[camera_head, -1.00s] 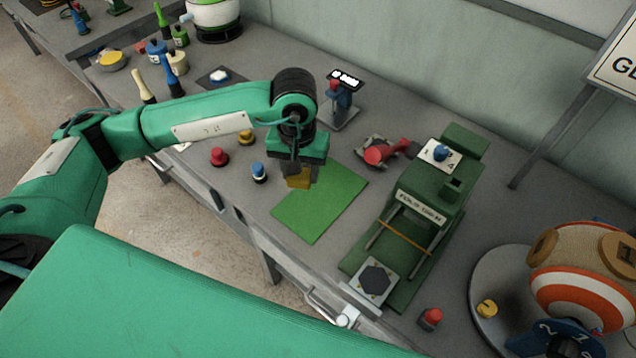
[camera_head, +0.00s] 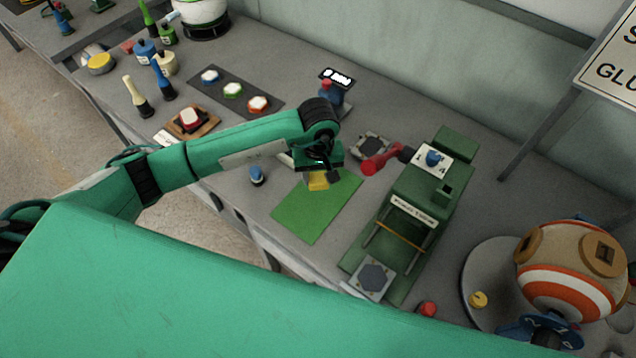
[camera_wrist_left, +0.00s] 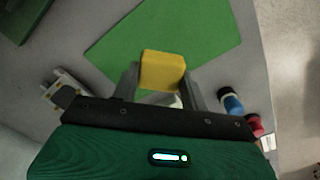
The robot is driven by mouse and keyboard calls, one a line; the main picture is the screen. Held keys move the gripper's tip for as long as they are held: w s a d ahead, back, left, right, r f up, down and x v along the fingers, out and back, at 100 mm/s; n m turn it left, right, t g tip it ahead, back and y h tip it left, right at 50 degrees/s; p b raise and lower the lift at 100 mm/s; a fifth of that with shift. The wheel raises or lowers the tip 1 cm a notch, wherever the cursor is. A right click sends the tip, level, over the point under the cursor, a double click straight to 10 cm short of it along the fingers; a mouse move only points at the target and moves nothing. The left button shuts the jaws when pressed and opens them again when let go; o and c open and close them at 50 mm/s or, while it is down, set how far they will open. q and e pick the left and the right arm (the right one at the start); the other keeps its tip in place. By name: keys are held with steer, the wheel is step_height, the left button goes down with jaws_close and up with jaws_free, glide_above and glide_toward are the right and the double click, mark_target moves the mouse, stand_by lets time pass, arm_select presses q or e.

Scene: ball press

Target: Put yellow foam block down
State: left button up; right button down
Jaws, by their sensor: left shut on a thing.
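The yellow foam block (camera_head: 318,182) is between the fingers of my left gripper (camera_head: 321,177), over the far part of the flat green mat (camera_head: 312,218) in the head view. In the left wrist view the yellow foam block (camera_wrist_left: 162,69) sits between the two grey fingertips of my left gripper (camera_wrist_left: 161,82), with the green mat (camera_wrist_left: 207,38) behind it. The gripper is shut on the block. I cannot tell whether the block touches the mat. My right gripper is in neither view.
A green press (camera_head: 411,215) with a red handle (camera_head: 378,164) stands right of the mat. A striped ball (camera_head: 572,272) is at far right. A dark strip (camera_head: 257,91) with hexagonal pieces lies behind my arm. The mat's near part is clear.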

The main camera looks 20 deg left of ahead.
mark_target(318, 195)
arm_select(q)
step_height(318, 195, down, 6)
steer(key=shift+r+p, duration=0.1)
steer(key=shift+p, duration=0.55)
steer(key=shift+f, duration=0.2)
steer(key=shift+f+b, duration=0.2)
steer(key=shift+b, duration=0.1)
steer(key=o, duration=1)
steer(key=shift+r, duration=0.1)
steer(key=shift+c, duration=0.2)
